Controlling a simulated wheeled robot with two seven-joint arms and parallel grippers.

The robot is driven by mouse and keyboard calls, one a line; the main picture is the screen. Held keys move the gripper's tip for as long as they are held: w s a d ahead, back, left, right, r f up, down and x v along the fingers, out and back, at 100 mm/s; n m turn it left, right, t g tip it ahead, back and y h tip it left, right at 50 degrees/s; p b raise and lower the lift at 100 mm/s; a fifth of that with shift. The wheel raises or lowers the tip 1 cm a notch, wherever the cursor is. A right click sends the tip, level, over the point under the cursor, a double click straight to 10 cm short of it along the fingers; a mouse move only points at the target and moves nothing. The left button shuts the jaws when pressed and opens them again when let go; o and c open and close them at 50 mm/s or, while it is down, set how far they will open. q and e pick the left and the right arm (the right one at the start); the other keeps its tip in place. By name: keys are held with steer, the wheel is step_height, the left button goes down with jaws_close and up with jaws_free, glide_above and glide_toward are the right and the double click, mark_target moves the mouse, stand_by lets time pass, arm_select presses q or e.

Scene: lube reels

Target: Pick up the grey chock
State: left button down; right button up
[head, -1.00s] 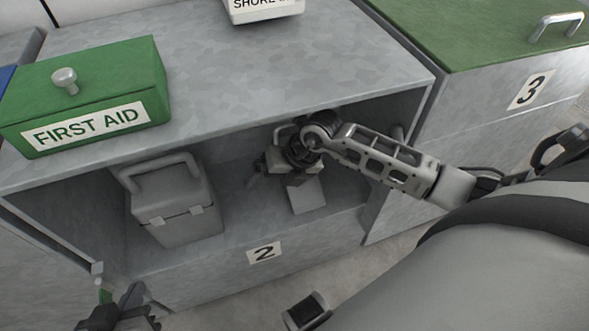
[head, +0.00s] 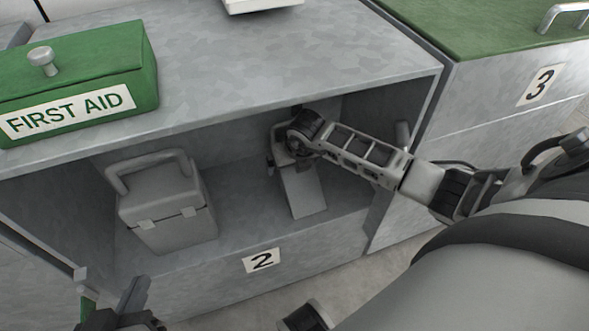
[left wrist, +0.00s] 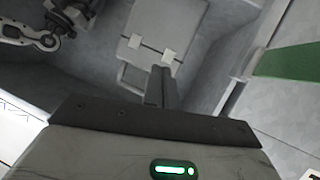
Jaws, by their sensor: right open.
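The grey chock (head: 302,193) is a pale grey block with a sloping face, inside the open cubby marked 2. Its upper end is partly hidden by my right gripper (head: 280,160), which reaches in from the right and points down over it. My right gripper is open; its fingertips are mostly hidden and I cannot tell whether they touch the chock. My left gripper (head: 132,298) is at the bottom left, outside the cubby front. In the left wrist view its fingers (left wrist: 163,87) are together and empty. The right gripper also shows there (left wrist: 72,20).
A grey lidded box (head: 165,215) with a handle stands in the cubby left of the chock. A green first aid box (head: 80,85) and a white labelled item (head: 262,5) sit on top. A green-topped cabinet (head: 480,35) marked 3 is at the right.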

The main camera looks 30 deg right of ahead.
steer(key=c, duration=1.2)
steer(key=shift+w+r, duration=0.1)
steer(key=shift+r, duration=0.05)
steer(key=c, duration=0.3)
